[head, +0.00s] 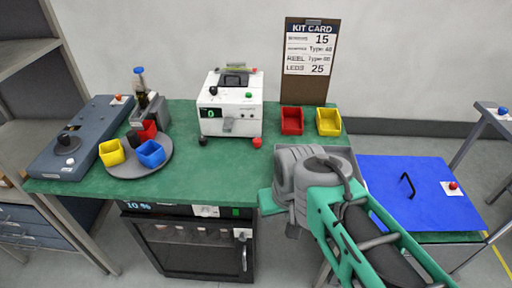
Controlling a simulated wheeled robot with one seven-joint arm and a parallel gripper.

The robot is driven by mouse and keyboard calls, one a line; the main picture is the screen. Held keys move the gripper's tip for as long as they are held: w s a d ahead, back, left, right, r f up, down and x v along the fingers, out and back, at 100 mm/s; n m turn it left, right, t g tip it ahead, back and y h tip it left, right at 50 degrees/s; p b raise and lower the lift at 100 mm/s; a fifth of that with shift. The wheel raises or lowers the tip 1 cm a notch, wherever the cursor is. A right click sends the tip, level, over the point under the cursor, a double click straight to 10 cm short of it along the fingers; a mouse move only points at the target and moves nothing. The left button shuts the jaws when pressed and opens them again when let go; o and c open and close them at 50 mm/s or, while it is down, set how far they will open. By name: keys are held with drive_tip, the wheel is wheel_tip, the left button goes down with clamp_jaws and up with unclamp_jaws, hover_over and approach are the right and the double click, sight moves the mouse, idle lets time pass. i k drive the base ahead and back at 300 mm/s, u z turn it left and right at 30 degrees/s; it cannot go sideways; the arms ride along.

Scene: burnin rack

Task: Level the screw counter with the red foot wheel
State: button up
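The screw counter (231,108) is a white box on the green table, left of the middle of the head view. Its small display shows a green 0. A red foot wheel (257,142) sits at its front right corner, and a dark foot (203,141) at its front left. The box looks close to upright; I cannot tell a slight tilt. My arm comes in from the lower right, with its grey joint at the table's front right, apart from the counter and the wheel. I cannot make out my gripper's fingers.
A round grey tray (125,170) with coloured bins stands left of the counter. A red bin (291,121) and a yellow bin (329,121) stand to its right. The green table top (205,182) is clear in front of the counter. A blue panel (425,205) lies at the right.

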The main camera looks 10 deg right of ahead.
sight(257, 142)
drive_tip(key=z, duration=0.05)
drive_tip(key=k, duration=1.1)
drive_tip(key=u, duration=0.85)
drive_tip(key=i, duration=1.7)
drive_tip(key=z, duration=0.6)
drive_tip(key=i, duration=0.3)
drive_tip(key=z, duration=0.25)
